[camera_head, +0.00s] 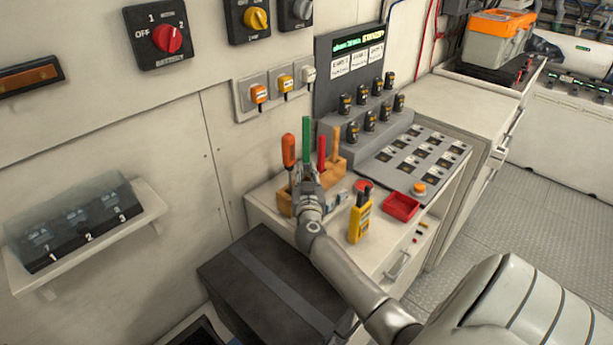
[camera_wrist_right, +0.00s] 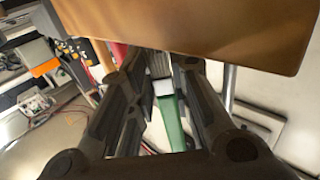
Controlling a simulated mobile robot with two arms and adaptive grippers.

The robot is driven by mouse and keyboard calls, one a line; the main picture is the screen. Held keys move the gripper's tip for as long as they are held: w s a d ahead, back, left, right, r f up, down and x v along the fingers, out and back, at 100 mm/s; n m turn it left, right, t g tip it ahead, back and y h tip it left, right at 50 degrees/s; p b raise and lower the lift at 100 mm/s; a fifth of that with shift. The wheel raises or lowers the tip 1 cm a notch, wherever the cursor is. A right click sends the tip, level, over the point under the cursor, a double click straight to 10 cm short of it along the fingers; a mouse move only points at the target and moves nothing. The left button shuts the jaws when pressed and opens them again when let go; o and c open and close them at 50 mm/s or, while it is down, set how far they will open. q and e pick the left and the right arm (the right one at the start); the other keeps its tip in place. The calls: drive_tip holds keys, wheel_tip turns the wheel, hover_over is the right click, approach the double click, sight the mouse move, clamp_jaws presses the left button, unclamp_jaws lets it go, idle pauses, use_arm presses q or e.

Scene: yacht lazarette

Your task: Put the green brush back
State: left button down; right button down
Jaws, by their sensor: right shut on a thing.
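The green brush (camera_head: 306,138) stands upright with its handle up, in front of the wooden tool rack (camera_head: 334,173). My right gripper (camera_head: 306,177) is shut on it. In the right wrist view, the fingers (camera_wrist_right: 160,105) lie on both sides of the green brush (camera_wrist_right: 171,124), whose pale collar and grey bristles point toward the wooden rack (camera_wrist_right: 200,22). I cannot tell whether the bristle end is in a rack slot, because my gripper hides the lower part in the head view. My left gripper is not in view.
An orange-handled tool (camera_head: 289,150), a red-handled tool (camera_head: 321,151) and a wooden-handled tool (camera_head: 336,140) stand close around the brush. A yellow meter (camera_head: 360,219) and a red tray (camera_head: 401,207) are on the worktop to the right. A dark box (camera_head: 262,282) stands below.

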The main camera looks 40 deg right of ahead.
drive_tip(key=shift+f, duration=0.3)
drive_tip(key=shift+s+a+f, duration=0.1)
drive_tip(key=shift+s+f, duration=0.05)
drive_tip(key=shift+f, duration=0.15)
drive_tip(key=c, duration=1.6)
unclamp_jaws()
drive_tip(key=shift+f, duration=0.15)
